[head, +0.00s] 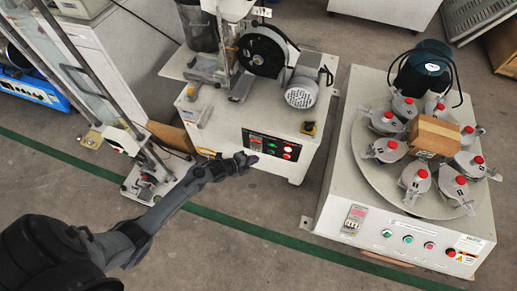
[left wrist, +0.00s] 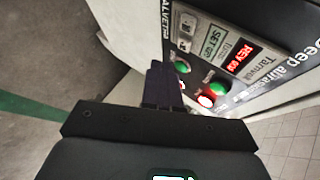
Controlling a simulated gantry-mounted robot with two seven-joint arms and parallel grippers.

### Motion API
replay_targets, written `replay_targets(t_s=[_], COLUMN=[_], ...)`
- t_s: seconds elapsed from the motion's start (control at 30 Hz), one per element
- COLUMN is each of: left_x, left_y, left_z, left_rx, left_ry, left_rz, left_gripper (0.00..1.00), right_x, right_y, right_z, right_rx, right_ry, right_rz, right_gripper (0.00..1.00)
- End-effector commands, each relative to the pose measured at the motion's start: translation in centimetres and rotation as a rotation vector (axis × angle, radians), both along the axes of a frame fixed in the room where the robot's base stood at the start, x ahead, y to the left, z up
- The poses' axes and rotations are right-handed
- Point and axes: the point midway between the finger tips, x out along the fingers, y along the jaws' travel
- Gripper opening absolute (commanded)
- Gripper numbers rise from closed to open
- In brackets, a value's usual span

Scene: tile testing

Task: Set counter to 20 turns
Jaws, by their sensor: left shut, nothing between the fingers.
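The counter panel (head: 271,145) is a black strip on the front of the middle machine. In the left wrist view, it has a red display (left wrist: 246,62) starting with REV and a green display (left wrist: 213,40) starting with SET; their digits are too small to read surely. Round green buttons (left wrist: 182,66) and a lit red button (left wrist: 206,101) sit beside the displays. My left gripper (head: 248,161) is shut and empty, close to the panel's left end. Its dark fingers (left wrist: 162,84) point at the panel near a green button; I cannot tell whether they touch. My right gripper is out of view.
A glass-sided frame (head: 95,60) stands left. A green floor line (head: 262,232) crosses open floor in front.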

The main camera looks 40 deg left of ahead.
Motion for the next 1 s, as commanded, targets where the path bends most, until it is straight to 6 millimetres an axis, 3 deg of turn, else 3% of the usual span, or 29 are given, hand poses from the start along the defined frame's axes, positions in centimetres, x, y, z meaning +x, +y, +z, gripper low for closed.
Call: replay_targets(t_s=[0.1,0.4,1.0], left_x=[-1.3,-3.2,-3.4], left_y=[-0.5,-1.2,-1.3], left_z=[0.4,0.2,0.1], left_rx=[0.000,0.000,0.000], left_ry=[0.001,-0.001,-0.001], left_rz=[-0.001,0.000,0.000], left_gripper=[0.00,0.00,0.00], right_x=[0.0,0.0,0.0], right_y=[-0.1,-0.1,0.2], right_z=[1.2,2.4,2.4], right_rx=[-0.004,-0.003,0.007], right_ry=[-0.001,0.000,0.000], right_rz=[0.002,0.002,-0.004], right_gripper=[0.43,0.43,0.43])
